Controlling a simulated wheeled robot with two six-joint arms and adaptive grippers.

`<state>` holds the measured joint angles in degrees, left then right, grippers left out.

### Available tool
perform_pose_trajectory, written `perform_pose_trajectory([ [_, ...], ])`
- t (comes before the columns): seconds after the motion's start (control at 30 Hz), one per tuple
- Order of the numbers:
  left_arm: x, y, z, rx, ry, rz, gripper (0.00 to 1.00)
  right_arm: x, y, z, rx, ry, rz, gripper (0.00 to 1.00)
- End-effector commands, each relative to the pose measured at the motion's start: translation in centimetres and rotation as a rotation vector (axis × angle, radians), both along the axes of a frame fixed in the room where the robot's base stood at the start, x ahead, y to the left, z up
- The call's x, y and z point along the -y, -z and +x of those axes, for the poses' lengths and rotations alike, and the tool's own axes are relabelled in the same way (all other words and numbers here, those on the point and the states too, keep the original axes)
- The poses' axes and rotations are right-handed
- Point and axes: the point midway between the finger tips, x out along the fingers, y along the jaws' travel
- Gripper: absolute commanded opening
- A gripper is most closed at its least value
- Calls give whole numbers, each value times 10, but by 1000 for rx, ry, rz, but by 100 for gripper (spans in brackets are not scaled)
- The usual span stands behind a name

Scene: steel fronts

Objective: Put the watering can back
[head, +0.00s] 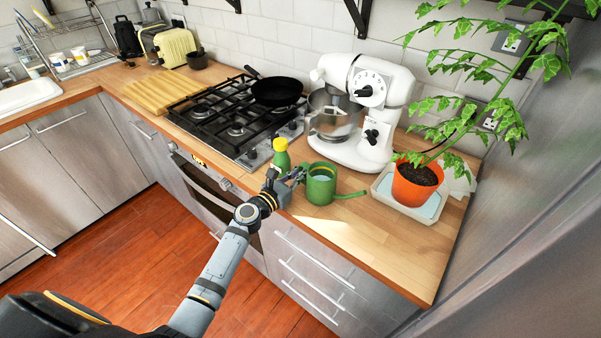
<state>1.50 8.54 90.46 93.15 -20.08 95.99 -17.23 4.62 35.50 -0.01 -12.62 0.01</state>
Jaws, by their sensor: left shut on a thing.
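The green watering can (320,187) is upright at the front of the wooden counter, left of the potted plant. Its spout points right, towards the plant's tray. My left gripper (291,177) reaches in from the lower left and is shut on the can at its left side, where the handle is mostly hidden by the fingers. I cannot tell whether the can's base touches the counter or is slightly above it. My right gripper is not in view.
A green bottle with a yellow cap (281,156) stands close behind my left gripper. The gas hob (235,130) with a black pan (277,92) is to the left. A white stand mixer (368,105) is behind. The potted plant (416,187) stands in a white tray (386,194). The front right counter is clear.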

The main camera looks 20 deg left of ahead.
Motion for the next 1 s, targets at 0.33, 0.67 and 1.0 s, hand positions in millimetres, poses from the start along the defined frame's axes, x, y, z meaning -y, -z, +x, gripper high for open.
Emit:
perform_pose_trajectory([
  [0.33, 0, 2, 0, -1, 0, 0, 28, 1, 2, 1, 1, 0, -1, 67],
  [0.67, -6, 1, -15, -2, 0, 5, 28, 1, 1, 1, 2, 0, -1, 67],
  [1.0, -33, 5, -95, -4, 6, 6, 28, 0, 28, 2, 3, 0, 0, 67],
])
